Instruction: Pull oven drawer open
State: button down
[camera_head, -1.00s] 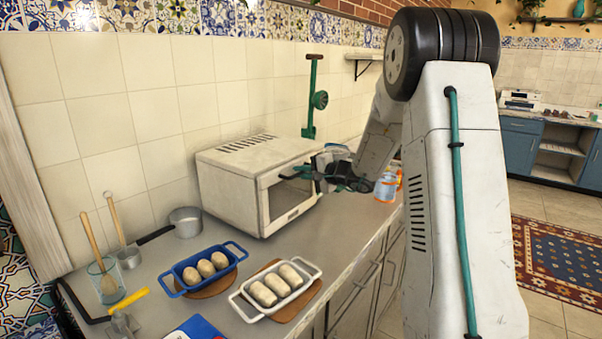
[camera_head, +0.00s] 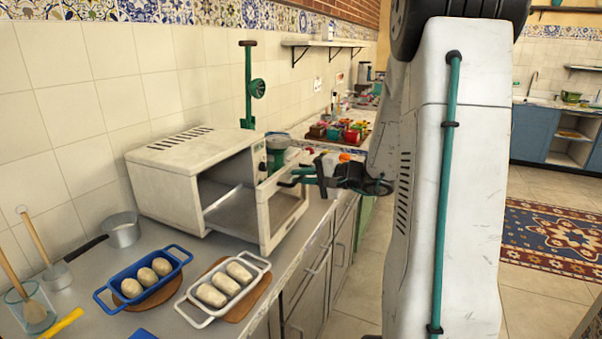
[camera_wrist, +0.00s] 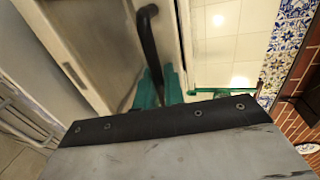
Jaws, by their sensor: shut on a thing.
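The white oven (camera_head: 165,183) stands on the counter against the tiled wall. Its drawer (camera_head: 232,212) is out toward the right, with the inside of the oven and a flat shelf showing. The drawer front (camera_head: 264,226) stands upright, apart from the oven body. My gripper (camera_head: 300,176) is at the outer side of that front, near its top. In the wrist view, the green fingers (camera_wrist: 158,88) are shut on the dark bar handle (camera_wrist: 147,38). The exact grip contact is partly hidden.
A blue dish (camera_head: 122,277) and a white dish (camera_head: 203,317), both holding rolls, sit on the counter in front of the oven. A small pot (camera_head: 122,230) is at the left. Colourful items (camera_head: 340,130) stand farther back. Open floor (camera_head: 355,290) lies right of the counter.

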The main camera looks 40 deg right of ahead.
jog(key=shift+s, duration=0.15)
jog(key=c, duration=1.6)
grip_release()
jog(key=shift+c, duration=0.2)
jog(key=v, duration=0.7)
jog(key=shift+s+d, duration=0.2)
jog(key=shift+s, duration=0.15)
